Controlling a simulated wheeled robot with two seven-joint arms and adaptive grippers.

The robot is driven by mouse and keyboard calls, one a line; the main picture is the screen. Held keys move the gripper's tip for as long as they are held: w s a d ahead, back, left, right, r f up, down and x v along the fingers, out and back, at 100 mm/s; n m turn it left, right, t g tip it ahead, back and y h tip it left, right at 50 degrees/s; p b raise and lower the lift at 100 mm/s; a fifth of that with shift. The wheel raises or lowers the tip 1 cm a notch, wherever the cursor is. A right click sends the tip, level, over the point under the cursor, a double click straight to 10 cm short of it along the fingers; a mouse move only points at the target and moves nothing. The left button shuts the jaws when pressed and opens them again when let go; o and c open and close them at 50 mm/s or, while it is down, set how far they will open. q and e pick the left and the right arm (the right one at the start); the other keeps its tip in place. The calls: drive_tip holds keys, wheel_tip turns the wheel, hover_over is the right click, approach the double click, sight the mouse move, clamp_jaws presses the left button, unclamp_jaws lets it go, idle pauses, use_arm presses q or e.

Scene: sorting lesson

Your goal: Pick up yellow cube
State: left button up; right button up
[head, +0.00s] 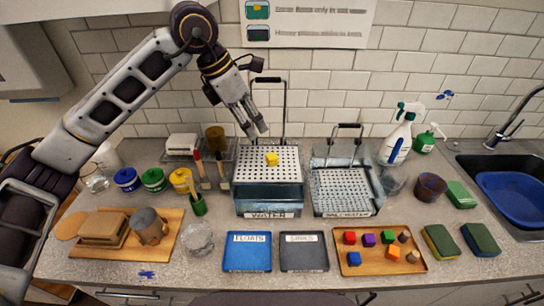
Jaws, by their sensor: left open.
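The small yellow cube (272,159) sits on the perforated white top of the left tank (268,208), which carries a WATER label. My left gripper (258,133) hangs just above and slightly left of the cube, fingers pointing down. Its fingers are apart and hold nothing, and a gap shows between them and the cube. My right gripper is not in the head view.
A second tank with a perforated tray (343,190) stands to the right, and both tanks have tall handles. In front are a blue FLOATS tray (247,252), a grey tray (304,252) and a wooden tray (379,264) with several coloured cubes. A sink (512,200) is far right.

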use_arm(q)
drive_tip(key=p, duration=0.1)
hover_over(271, 156)
drive_tip(key=s+a, duration=0.1)
drive_tip(key=a, duration=0.1)
wheel_tip(271, 156, down, 7)
drive_tip(key=shift+a+f, duration=0.15)
drive_tip(key=shift+f, duration=0.3)
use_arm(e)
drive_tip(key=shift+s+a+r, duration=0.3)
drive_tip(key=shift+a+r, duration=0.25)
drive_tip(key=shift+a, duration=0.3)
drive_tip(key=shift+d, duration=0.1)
use_arm(q)
drive_tip(key=shift+d+f, duration=0.15)
drive_tip(key=shift+d, duration=0.05)
